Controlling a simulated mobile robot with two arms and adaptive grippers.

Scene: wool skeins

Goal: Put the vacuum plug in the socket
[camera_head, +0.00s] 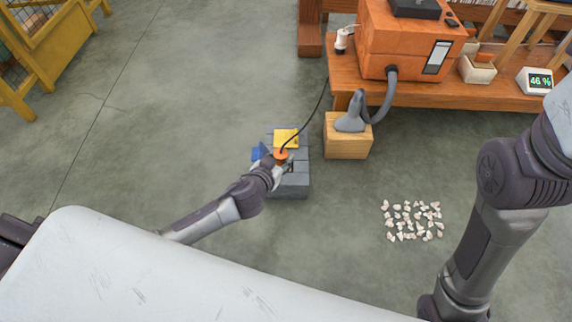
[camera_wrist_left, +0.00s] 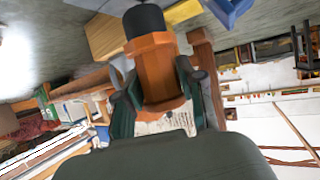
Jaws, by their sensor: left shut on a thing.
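The orange vacuum plug (camera_head: 281,155) is between the fingers of my left gripper (camera_head: 284,161), which is shut on it. In the left wrist view the plug (camera_wrist_left: 158,72), with a black end, fills the gap between the fingers (camera_wrist_left: 156,98). A black cable (camera_head: 318,108) runs from the plug up toward the orange vacuum (camera_head: 410,42). The plug is over a grey block-like stand (camera_head: 290,189) with a yellow plate (camera_head: 286,136) and a blue flap (camera_head: 257,153). The socket opening is not clear, so I cannot tell whether the plug touches it. My right gripper is out of view.
A wooden bench (camera_head: 480,88) carries the vacuum and a display reading 46 % (camera_head: 539,81). The grey vacuum nozzle (camera_head: 351,113) rests on a wooden box (camera_head: 347,143). Several pale pieces (camera_head: 412,221) lie on the floor. Open floor is left of the stand.

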